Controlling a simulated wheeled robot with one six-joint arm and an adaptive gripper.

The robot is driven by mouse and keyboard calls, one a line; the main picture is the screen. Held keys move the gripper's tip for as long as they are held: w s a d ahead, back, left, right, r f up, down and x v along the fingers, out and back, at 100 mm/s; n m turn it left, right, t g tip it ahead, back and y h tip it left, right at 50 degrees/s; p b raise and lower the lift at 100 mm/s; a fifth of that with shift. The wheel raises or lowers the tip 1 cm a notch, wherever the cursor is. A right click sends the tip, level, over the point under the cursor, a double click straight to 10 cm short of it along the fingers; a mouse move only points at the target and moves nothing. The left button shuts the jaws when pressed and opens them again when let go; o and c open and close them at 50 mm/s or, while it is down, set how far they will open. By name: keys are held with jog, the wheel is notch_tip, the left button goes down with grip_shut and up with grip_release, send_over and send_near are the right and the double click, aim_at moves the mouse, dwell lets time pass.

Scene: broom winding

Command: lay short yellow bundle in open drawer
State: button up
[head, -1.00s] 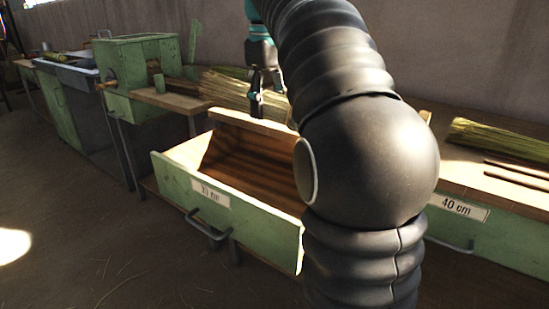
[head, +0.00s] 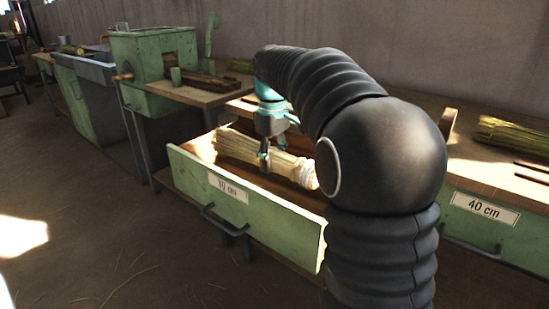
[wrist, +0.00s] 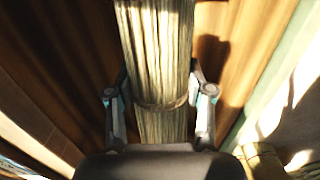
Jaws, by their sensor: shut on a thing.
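The short yellow bundle (head: 252,154) is pale straw, with a whitish bound end at its right. In the head view it lies lengthwise within the open drawer (head: 270,228), whose green front carries a label that seems to read 30 cm. My gripper (head: 270,160) is shut on the bundle from above, near its middle. In the wrist view the bundle (wrist: 160,50) runs between the two fingers (wrist: 160,105), with a tie band around it. The brown wooden drawer floor shows on both sides. I cannot tell whether the bundle touches the floor.
A closed drawer labelled 40 cm (head: 483,208) is at the right, under a bench with a greenish bundle (head: 512,132) and dark sticks. A green machine (head: 155,62) stands at the back left. The floor in front is open, with loose straws.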

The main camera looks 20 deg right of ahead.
notch_tip(320, 180, down, 7)
jog(key=b, duration=0.7)
jog(key=shift+f, duration=0.15)
jog(key=shift+f+b, duration=0.5)
jog(key=shift+f, duration=0.5)
jog(key=o, duration=1.4)
jog(key=shift+c, duration=0.2)
notch_tip(320, 180, up, 12)
jog(key=shift+r, duration=0.1)
jog(key=shift+w, duration=0.1)
